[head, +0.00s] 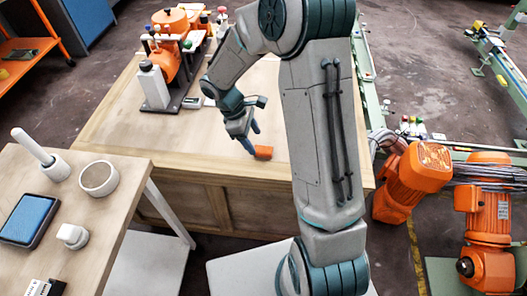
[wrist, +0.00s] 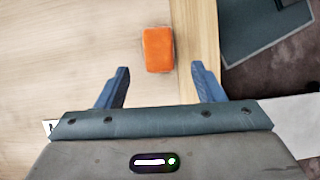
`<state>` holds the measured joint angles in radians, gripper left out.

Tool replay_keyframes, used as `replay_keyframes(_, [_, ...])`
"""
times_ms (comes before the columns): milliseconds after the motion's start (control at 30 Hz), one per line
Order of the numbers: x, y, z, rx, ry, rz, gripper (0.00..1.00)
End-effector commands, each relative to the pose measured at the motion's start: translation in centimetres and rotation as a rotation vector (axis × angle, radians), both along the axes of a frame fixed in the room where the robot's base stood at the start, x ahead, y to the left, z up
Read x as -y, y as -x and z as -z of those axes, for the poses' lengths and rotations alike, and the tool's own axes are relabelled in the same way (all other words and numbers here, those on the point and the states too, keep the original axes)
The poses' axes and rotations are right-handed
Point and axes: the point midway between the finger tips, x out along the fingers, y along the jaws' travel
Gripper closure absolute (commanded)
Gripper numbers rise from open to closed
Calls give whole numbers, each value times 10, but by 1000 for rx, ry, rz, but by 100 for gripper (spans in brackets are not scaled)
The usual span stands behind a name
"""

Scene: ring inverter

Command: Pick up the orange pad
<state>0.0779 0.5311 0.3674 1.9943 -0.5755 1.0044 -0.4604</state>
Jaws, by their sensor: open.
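The orange pad (wrist: 158,50) is a small block with rounded corners, lying flat on the wooden table near its edge. In the head view the orange pad (head: 264,153) sits at the table's front edge, just right of my fingers. My gripper (wrist: 161,76) is open and empty. Its two blue fingers are spread apart, and the pad lies beyond their tips, between their lines. In the head view my gripper (head: 252,137) points down close beside the pad. I cannot tell its exact height above the table.
An orange machine (head: 172,50) and a white bottle (head: 152,84) stand on the wooden table (head: 130,120). A side table (head: 115,215) at left holds a tablet (head: 29,219), a round bowl (head: 98,178) and small items. Orange robots (head: 414,180) stand at right. The table's middle is clear.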

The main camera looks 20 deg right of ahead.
Motion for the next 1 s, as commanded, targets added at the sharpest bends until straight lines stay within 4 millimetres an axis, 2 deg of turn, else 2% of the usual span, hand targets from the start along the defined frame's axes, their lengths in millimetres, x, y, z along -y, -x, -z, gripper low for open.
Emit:
replay_keyframes(400, [24,10,43,-1,1,0,38])
replay_keyframes(667, [25,11,46,0,0,1,38])
replay_keyframes(700, [25,11,46,0,0,1,44])
replay_keyframes(800, [25,10,46,0,0,1,72])
replay_keyframes(867, [25,10,46,0,0,1,86])
replay_keyframes(1000, [25,10,46,0,0,1,86])
